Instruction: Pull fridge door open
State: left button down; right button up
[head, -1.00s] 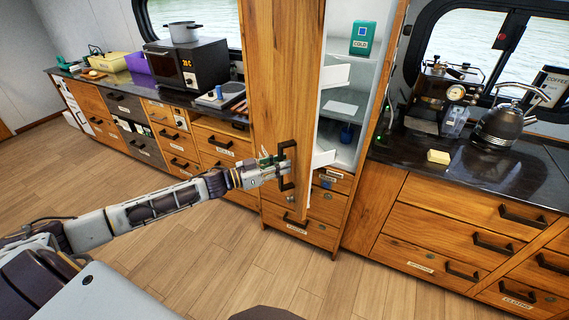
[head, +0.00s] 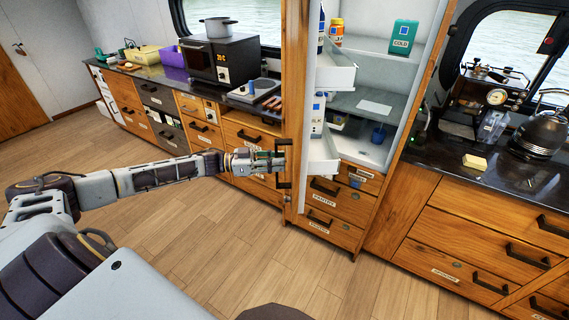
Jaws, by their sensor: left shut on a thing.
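The wooden fridge door (head: 294,70) stands wide open, swung out to the left and seen nearly edge-on. Its white inner side carries door shelves (head: 335,75) with bottles and jars. My left gripper (head: 278,162) is shut on the dark door handle (head: 286,152) at the door's outer edge. The fridge interior (head: 375,101) is in plain view, with a teal "COLD" carton (head: 403,37) on an upper shelf and a blue cup (head: 379,134) lower down. My right gripper is not in view.
Drawers (head: 338,206) lie below the fridge. The left counter holds a microwave (head: 222,60) with a pot (head: 218,27) on top. The right counter holds a kettle (head: 541,133) and a yellow block (head: 475,162). The wooden floor in front is clear.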

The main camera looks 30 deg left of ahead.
pick_arm(q)
jog(key=s+a+g+b, duration=0.1)
jog(key=s+a+b, duration=0.1)
jog(key=a, duration=0.7)
jog(key=s+a+m+g+h+b, duration=0.1)
jog(key=s+a+b, duration=0.1)
jog(key=a, duration=0.7)
jog(key=shift+s+a, duration=0.4)
jog(key=c, duration=1.2)
grip_release()
jog(key=shift+c, duration=0.2)
jog(key=shift+a, duration=0.1)
jog(key=v, duration=1.1)
jog(key=shift+s+a, duration=0.15)
jog(key=shift+a, duration=0.2)
jog(key=shift+f, duration=0.1)
